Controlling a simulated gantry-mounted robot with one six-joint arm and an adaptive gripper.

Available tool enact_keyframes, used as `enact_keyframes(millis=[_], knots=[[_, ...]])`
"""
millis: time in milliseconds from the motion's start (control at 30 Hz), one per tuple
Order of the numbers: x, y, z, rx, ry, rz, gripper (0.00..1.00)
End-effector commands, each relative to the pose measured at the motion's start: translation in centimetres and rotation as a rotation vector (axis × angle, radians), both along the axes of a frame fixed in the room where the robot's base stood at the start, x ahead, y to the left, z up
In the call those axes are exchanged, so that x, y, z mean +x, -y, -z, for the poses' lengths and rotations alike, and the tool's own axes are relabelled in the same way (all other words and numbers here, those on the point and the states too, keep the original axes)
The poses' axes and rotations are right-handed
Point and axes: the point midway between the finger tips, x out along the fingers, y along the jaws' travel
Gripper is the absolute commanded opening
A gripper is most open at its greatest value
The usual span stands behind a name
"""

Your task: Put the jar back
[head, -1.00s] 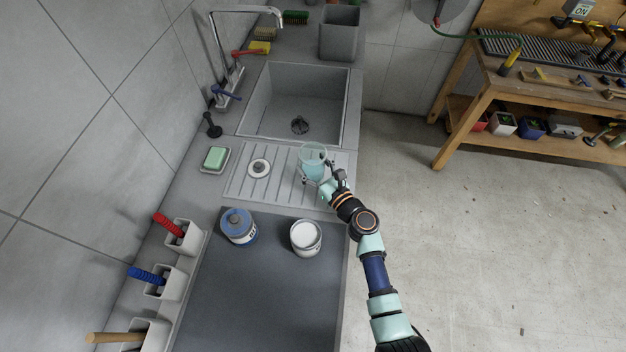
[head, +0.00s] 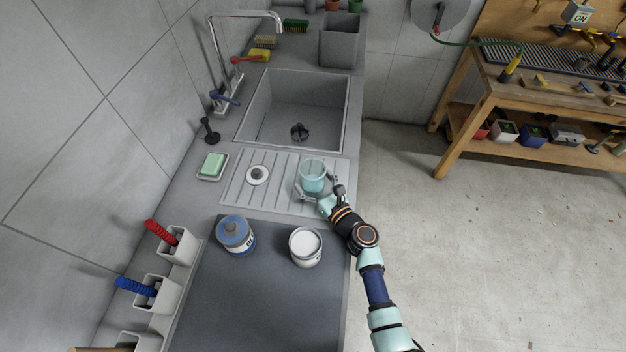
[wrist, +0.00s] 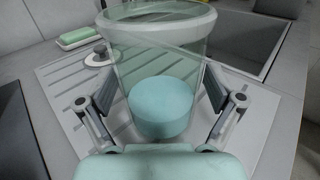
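The jar (head: 312,176) is clear, with a pale rim and a teal filling low inside. It is upright over the right part of the ribbed drainboard (head: 284,205). My gripper (head: 317,192) is around it from the near side. In the wrist view the jar (wrist: 160,65) sits between the two fingers (wrist: 160,100), one against each side. I cannot tell whether its base touches the drainboard. A round pale lid with a dark knob (head: 258,175) lies on the drainboard to the left of the jar.
A blue-lidded canister (head: 236,234) and a white-topped can (head: 305,246) stand on the dark mat (head: 265,305) on the near side. The sink (head: 290,112) lies beyond the drainboard. A green soap in a dish (head: 212,165) is at the left.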

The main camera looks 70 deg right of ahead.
Motion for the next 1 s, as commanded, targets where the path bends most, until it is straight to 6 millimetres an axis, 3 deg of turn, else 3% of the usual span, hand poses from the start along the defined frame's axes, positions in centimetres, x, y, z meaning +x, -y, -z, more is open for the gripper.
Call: enact_keyframes(millis=[400, 800, 1000], knots=[[-0.3, -0.2, -0.5, 0.001, 0.0, 0.001, 0.99], [-8.1, -5.1, -0.4, 0.003, -0.001, 0.004, 0.99], [-10.0, -6.3, -0.4, 0.001, 0.001, 0.001, 0.99]])
